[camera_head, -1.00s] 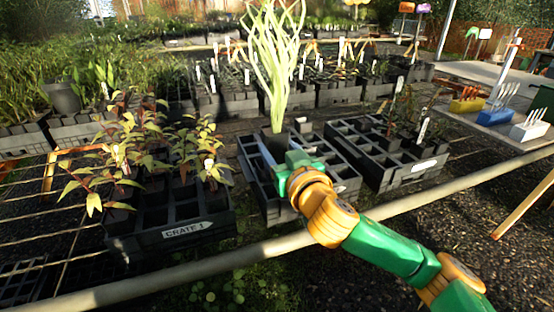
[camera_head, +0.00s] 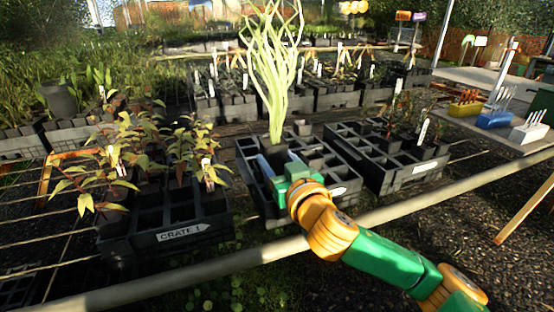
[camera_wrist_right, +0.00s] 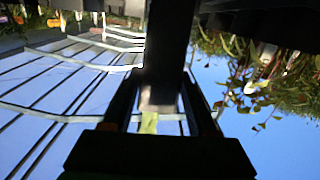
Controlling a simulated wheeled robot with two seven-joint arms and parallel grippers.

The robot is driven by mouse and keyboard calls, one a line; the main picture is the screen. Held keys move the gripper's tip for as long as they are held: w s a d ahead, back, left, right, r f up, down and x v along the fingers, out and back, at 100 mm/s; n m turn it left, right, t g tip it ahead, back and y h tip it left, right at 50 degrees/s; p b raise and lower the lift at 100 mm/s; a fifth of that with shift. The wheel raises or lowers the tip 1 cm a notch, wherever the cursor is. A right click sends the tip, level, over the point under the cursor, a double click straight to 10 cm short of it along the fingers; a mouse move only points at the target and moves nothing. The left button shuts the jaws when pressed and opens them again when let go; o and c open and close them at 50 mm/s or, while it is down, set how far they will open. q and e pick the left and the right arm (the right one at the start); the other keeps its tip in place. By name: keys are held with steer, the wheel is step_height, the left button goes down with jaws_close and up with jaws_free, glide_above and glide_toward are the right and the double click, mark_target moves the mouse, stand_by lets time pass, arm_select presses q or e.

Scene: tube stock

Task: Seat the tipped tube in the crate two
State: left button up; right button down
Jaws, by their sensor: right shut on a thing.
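The tube (camera_head: 272,155) is dark, with a tall plant of pale green strap leaves (camera_head: 272,80) standing upright from it. My right gripper (camera_head: 275,165) is shut on this tube over the middle crate (camera_head: 318,200). The tube's lower end is hidden by the gripper and crate, so I cannot tell how deep it sits in a cell. In the right wrist view the dark tube (camera_wrist_right: 165,50) runs between the fingers. The middle crate's label is mostly hidden by my wrist. My left gripper is not in view.
The crate marked CRATE 1 (camera_head: 165,245) stands left with reddish leafy plants. Another crate (camera_head: 400,175) with small plants and a white tag stands right. A pale rail (camera_head: 420,210) crosses in front. Several empty cells show in the middle crate. A side bench (camera_head: 490,130) holds coloured tag blocks.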

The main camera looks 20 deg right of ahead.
steer(key=shift+f+b, duration=2.1)
steer(key=shift+f, duration=0.55)
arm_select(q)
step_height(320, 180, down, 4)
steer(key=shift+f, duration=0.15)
arm_select(e)
steer(key=shift+c, duration=0.5)
jaws_free()
arm_select(q)
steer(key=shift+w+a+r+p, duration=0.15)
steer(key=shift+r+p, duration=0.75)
steer(key=shift+p, duration=0.05)
arm_select(e)
steer(key=s, duration=0.7)
steer(key=shift+r, duration=0.2)
